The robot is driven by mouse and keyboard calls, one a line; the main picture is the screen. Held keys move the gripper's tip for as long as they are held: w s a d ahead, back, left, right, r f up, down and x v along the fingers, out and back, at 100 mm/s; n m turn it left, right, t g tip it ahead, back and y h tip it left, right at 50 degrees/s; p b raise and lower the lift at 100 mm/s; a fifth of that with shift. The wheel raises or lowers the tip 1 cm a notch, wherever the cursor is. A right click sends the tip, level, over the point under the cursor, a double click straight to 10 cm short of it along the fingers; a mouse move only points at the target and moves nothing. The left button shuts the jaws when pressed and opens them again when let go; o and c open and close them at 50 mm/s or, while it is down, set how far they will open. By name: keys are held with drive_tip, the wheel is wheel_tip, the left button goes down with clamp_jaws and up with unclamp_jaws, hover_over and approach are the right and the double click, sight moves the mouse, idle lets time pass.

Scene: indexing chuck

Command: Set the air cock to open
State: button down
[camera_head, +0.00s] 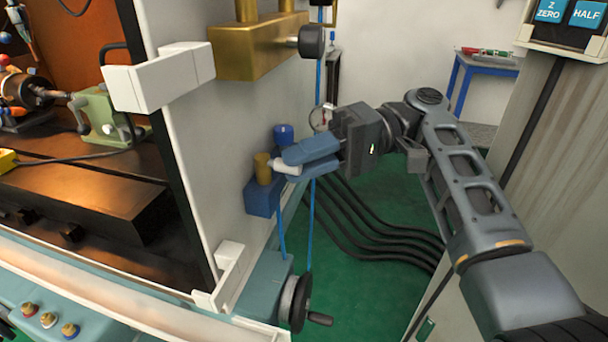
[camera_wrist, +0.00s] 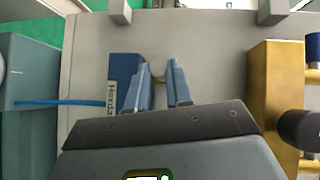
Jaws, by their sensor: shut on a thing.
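The air cock is a blue block (camera_head: 262,198) with a brass cylinder on top, mounted on the side of the pale machine cabinet. It has a white lever (camera_head: 287,168) that points toward my gripper (camera_head: 297,160). In the wrist view the blue block (camera_wrist: 123,72) with a white label lies behind the fingers, and the lever's pale rounded end (camera_wrist: 157,68) sits between the fingertips (camera_wrist: 158,72). The fingers hide part of the lever.
A brass unit (camera_head: 245,50) with a black knob (camera_head: 311,41) is above the cock. A teal box with a handwheel (camera_head: 298,302) is below. Blue air lines run close by. Black hoses (camera_head: 380,235) lie over the green floor. A grey cabinet stands at right.

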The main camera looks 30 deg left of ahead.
drive_tip(key=shift+w+a+n+g+h+b, duration=0.15)
drive_tip(key=shift+n+g+h+b, duration=0.15)
drive_tip(key=shift+n+h+b, duration=0.15)
drive_tip(key=shift+f, duration=0.1)
drive_tip(key=c, duration=1.3)
unclamp_jaws()
drive_tip(key=shift+y+p, duration=0.25)
drive_tip(key=shift+p, duration=0.1)
